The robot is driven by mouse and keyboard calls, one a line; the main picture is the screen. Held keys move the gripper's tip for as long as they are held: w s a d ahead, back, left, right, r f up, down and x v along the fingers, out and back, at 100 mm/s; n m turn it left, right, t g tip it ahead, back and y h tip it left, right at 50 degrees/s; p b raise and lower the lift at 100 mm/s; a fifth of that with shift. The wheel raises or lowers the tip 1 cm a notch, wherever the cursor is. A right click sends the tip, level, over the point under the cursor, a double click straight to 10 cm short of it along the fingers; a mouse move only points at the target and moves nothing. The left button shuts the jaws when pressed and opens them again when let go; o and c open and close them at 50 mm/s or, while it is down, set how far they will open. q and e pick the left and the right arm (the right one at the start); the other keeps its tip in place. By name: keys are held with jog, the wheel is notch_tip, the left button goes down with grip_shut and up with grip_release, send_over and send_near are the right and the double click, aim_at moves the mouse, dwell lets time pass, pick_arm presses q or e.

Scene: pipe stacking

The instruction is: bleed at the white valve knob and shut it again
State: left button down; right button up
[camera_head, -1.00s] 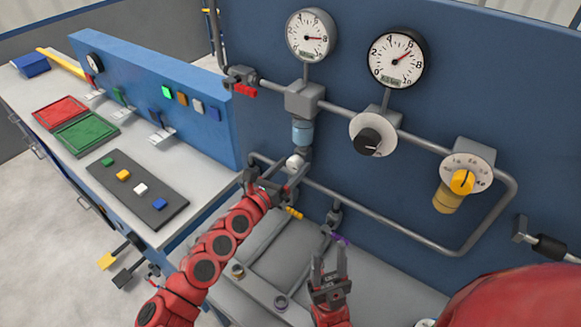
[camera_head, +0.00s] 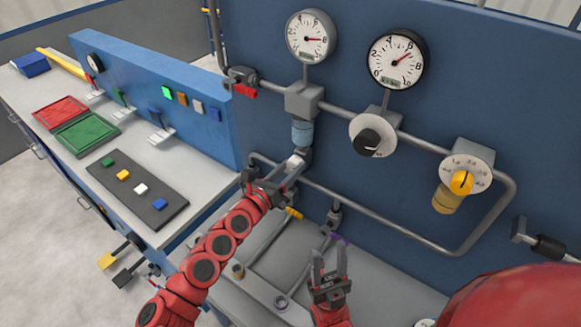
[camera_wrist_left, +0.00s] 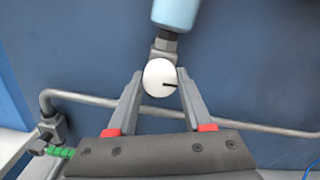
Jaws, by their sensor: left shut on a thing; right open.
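The white valve knob (camera_head: 294,159) sits below the light-blue cylinder (camera_head: 302,132) on the pipe panel. In the left wrist view the round knob (camera_wrist_left: 158,74) has a black mark pointing right. My left gripper (camera_head: 291,168) is shut on the knob, one finger on each side of it. In the head view its fingers partly cover the knob. My right gripper (camera_head: 329,262) is open and empty, low in front of the panel, well below the knob.
Two round gauges (camera_head: 310,36) (camera_head: 396,58) stand above the pipe. A black knob (camera_head: 367,142) and a yellow knob (camera_head: 462,183) are to the right. A lower pipe (camera_head: 390,218) runs under them. A bench with trays (camera_head: 86,134) is at left.

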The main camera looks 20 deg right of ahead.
pick_arm(q)
jog(key=n+p, duration=0.2)
jog(key=n, duration=0.3)
jog(key=shift+r+p, duration=0.15)
jog(key=shift+p, duration=0.15)
jog(key=n+p, duration=0.2)
jog(key=n, duration=0.2)
jog(key=shift+w+p, duration=0.1)
jog(key=shift+p, duration=0.2)
jog(key=n+p, duration=0.3)
jog(key=n, duration=0.2)
jog(key=shift+n, duration=0.3)
jog(key=shift+n+p, duration=1.15)
jog(key=shift+n, duration=0.25)
jog(key=shift+f, duration=0.2)
jog(key=shift+c, duration=1.5)
grip_release()
